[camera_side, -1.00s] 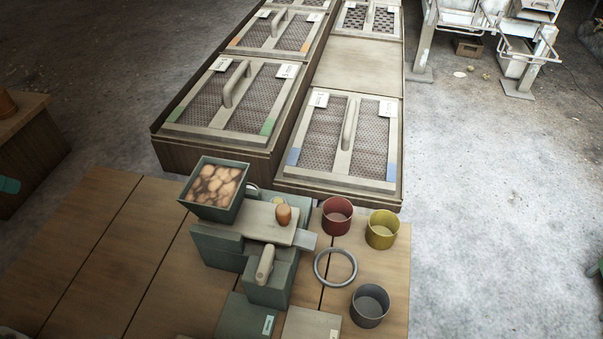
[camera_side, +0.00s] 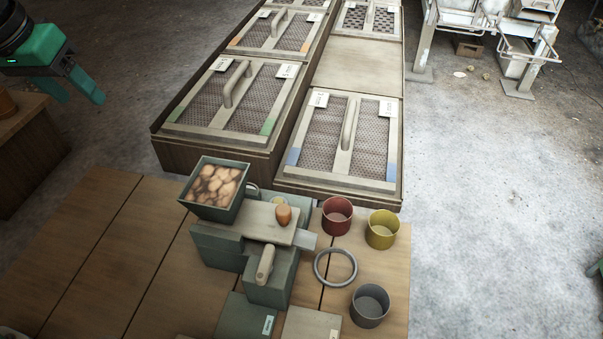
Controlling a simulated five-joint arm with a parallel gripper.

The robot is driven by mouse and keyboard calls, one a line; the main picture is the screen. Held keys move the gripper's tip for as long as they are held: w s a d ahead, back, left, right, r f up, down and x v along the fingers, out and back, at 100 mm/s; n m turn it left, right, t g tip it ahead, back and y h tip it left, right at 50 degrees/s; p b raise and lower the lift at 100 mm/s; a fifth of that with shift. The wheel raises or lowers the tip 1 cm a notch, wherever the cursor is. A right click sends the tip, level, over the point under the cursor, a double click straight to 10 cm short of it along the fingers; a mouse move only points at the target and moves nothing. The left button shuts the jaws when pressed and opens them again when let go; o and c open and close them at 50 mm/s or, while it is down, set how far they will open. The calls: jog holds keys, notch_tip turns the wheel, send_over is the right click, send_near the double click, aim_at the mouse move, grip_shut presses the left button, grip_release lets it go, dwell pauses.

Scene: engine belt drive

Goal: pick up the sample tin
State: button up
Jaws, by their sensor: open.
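My gripper (camera_side: 78,98) is at the top left of the side view, in the air over the floor, with its green fingers apart and nothing between them. Three open, round tins stand on the right part of the wooden table: a red one (camera_side: 337,216), a yellow one (camera_side: 382,230) and a dark grey one (camera_side: 370,306). All three are upright and look empty. I cannot tell which of them is the sample tin. My gripper is far from all three, across the table to the upper left.
A green machine (camera_side: 270,285) with a hopper (camera_side: 212,190) of brown lumps stands left of the tins. A grey ring (camera_side: 335,267) lies between the machine and the tins. Mesh-lidded boxes (camera_side: 345,140) fill the area behind. The table's left part (camera_side: 110,250) is clear.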

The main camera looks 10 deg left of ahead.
jog(key=w+d+f+g, duration=0.1)
jog(key=w+d, duration=0.6)
jog(key=d, duration=0.2)
jog(key=g+y, duration=0.1)
jog(key=g, duration=0.2)
send_over(337, 215)
jog(key=s, duration=0.2)
jog(key=shift+s+f, duration=0.15)
jog(key=shift+f, duration=12.25)
jog(key=shift+f, duration=2.6)
